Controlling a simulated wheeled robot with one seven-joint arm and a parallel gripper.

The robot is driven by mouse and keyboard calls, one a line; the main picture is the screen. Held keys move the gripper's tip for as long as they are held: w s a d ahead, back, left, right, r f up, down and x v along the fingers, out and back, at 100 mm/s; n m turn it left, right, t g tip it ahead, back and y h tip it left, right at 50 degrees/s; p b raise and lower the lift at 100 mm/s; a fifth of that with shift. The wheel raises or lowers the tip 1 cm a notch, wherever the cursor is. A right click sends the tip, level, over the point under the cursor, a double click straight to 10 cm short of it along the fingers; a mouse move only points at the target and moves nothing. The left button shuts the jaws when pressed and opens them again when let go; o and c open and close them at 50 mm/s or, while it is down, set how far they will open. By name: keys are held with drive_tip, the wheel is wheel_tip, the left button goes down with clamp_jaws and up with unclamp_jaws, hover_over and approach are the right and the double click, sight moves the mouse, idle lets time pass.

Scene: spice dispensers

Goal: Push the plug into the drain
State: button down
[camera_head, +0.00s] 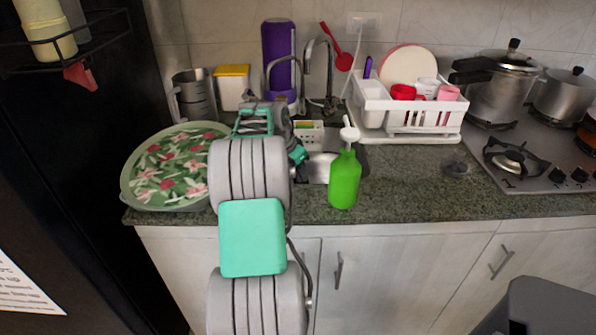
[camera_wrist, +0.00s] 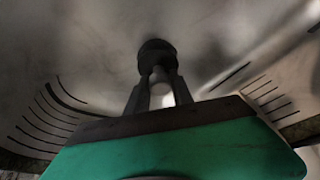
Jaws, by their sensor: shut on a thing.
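In the wrist view, my gripper (camera_wrist: 159,82) reaches down into the metal sink basin (camera_wrist: 75,45). Its two fingers are shut on a dark, round plug (camera_wrist: 154,50) at the basin floor. The drain is not visible, and I cannot tell whether the plug is above it or seated in it. In the head view, part of the sink (camera_head: 322,168) shows to the right of my arm. My arm hides the plug, the drain and most of the basin there.
A green soap bottle (camera_head: 344,182) stands close to the sink's right side. A faucet (camera_head: 322,75) rises behind it. A white dish rack (camera_head: 410,115) is at the back right, and a green floral tray (camera_head: 172,168) is on the left. The counter front right is mostly clear.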

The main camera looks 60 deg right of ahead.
drive_tip(key=shift+f+b, duration=0.85)
drive_tip(key=shift+f, duration=0.35)
drive_tip(key=c, duration=1)
unclamp_jaws()
drive_tip(key=shift+c, duration=0.2)
